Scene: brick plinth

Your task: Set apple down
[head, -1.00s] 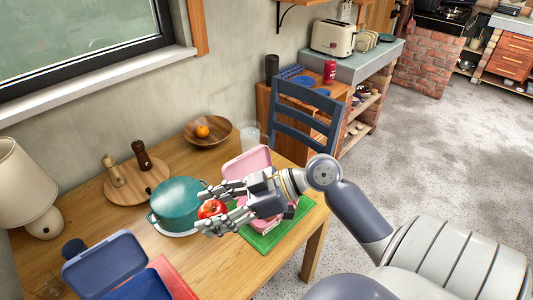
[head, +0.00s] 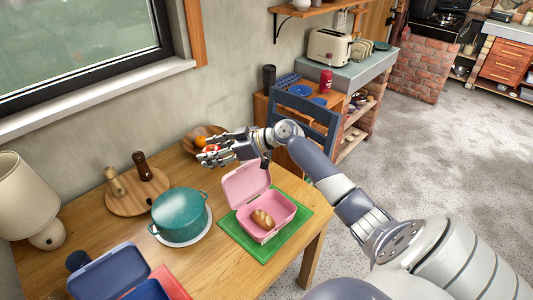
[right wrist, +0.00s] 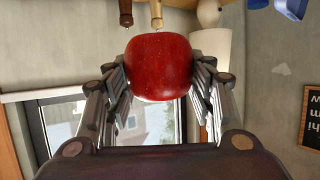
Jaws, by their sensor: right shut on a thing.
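The red apple (head: 210,149) is between the fingers of my right gripper (head: 208,154), at the near side of the wooden bowl (head: 190,135) at the back of the table. The right wrist view shows the apple (right wrist: 158,62) close up, with fingers (right wrist: 158,80) shut on it from both sides. The hand covers part of the bowl, and I cannot tell whether the apple is over its rim. An orange (head: 200,140) shows in the bowl behind the apple. My left gripper is not in view.
A pink lunch box (head: 246,184) with a bread roll (head: 263,218) stands open on a green mat (head: 238,240). A teal pot (head: 180,212), a round board with two mills (head: 130,204), a blue box (head: 108,262) and a lamp (head: 24,190) stand leftward.

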